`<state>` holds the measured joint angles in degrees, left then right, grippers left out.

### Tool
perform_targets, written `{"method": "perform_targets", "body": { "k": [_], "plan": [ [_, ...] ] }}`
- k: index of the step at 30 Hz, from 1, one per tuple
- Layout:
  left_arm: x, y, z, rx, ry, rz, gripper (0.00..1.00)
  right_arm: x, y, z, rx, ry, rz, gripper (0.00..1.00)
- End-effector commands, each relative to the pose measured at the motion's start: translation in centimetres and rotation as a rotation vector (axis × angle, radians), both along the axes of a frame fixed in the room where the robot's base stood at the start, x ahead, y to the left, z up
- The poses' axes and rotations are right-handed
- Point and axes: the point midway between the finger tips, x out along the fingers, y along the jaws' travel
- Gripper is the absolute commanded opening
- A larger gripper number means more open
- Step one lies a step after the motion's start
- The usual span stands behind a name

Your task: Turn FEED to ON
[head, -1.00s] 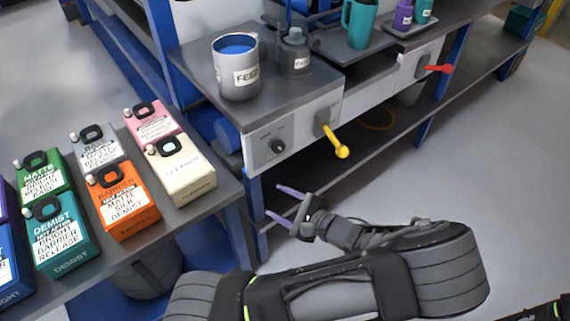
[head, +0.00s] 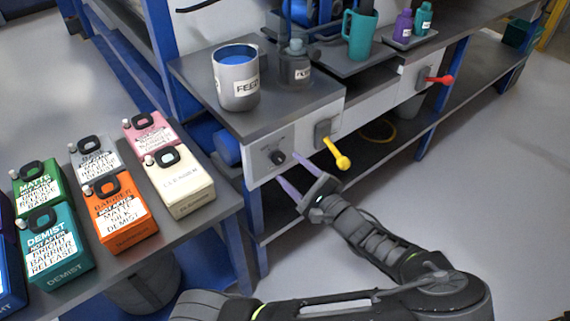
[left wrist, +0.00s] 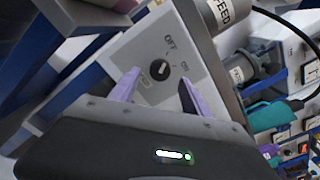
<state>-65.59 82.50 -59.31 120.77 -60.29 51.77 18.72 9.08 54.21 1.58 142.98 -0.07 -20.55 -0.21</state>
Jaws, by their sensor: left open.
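The FEED knob (head: 277,157) is a small black rotary knob on a light grey panel (head: 262,172) below the grey FEED pot (head: 236,82). In the left wrist view the knob (left wrist: 158,68) has the words OFF above it and ON to its right. I cannot tell for certain which word its pointer faces. My left gripper (head: 288,168) is open, with its purple fingers pointing at the panel just in front of the knob. In the left wrist view the gripper (left wrist: 158,80) has one fingertip to each side of the knob, apart from it. My right gripper is out of view.
A yellow-handled lever (head: 338,155) sticks out just right of my left gripper. A red lever (head: 438,80) is farther right. Several labelled cartons, including a cream one (head: 180,182), stand on the left bench. A lower shelf (head: 290,215) runs under the panel.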

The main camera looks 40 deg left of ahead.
Motion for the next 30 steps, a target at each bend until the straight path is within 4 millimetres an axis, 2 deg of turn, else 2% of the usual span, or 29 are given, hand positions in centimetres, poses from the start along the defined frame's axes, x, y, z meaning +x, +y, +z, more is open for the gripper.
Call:
{"method": "perform_targets", "body": {
  "k": [3, 7, 17, 30],
  "plan": [
    [0.4, 1.8, -0.1, 0.002, 0.002, 0.003, 0.55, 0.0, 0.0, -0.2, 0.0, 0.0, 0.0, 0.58],
    [0.8, 2.9, 0.0, 0.001, 0.001, 0.001, 0.55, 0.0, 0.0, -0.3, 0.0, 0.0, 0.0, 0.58],
    [0.9, 3.2, 0.0, 0.0, 0.001, -0.001, 0.55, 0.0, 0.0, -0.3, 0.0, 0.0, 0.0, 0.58],
    [0.9, 3.2, 0.0, 0.0, 0.001, 0.001, 0.19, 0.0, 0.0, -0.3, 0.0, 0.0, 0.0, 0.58]
  ]
}}
